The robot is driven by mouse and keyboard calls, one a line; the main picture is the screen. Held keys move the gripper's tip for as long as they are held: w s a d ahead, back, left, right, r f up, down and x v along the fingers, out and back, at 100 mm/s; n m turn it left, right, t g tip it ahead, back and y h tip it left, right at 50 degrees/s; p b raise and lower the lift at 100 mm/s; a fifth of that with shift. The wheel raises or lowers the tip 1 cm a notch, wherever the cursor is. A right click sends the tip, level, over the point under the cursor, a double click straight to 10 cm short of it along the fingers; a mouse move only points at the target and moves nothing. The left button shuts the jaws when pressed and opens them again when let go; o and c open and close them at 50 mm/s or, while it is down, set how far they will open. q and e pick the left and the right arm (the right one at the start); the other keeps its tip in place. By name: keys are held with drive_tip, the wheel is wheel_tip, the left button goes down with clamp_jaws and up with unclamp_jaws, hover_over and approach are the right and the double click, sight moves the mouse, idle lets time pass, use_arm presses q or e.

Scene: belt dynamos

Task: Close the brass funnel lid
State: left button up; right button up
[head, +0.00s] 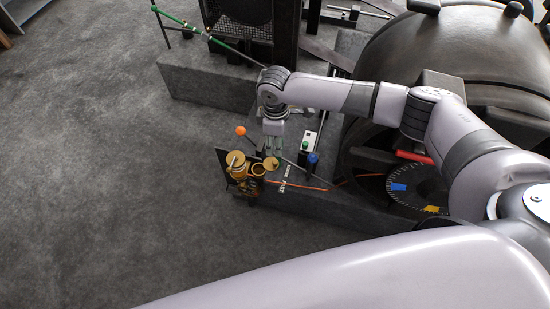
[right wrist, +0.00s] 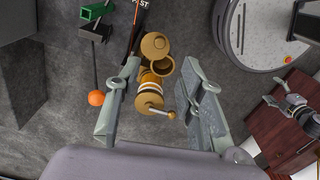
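The small brass funnel cup (head: 258,170) stands on the brass fitting, its round mouth showing. Its brass lid (head: 271,163) is swung open beside the mouth, on the right in the head view. In the right wrist view the lid (right wrist: 155,45) sits just beyond the open funnel (right wrist: 162,67). My right gripper (head: 273,150) is over the lid side in the head view. In the right wrist view its fingers (right wrist: 162,95) are wide apart with nothing clamped; the brass fitting shows between them. Contact with the lid cannot be told. My left gripper is out of view.
A larger brass cap (head: 236,160) with a small handle (right wrist: 170,115) is beside the funnel. An orange ball-topped lever (head: 241,131), a blue knob (head: 313,158) and a green-button box (head: 307,142) stand close by. Open grey floor lies left.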

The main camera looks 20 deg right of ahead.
sight(275, 162)
wheel_tip(275, 162, down, 11)
drive_tip(key=shift+r, duration=0.1)
drive_tip(key=shift+c, duration=0.5)
clamp_jaws()
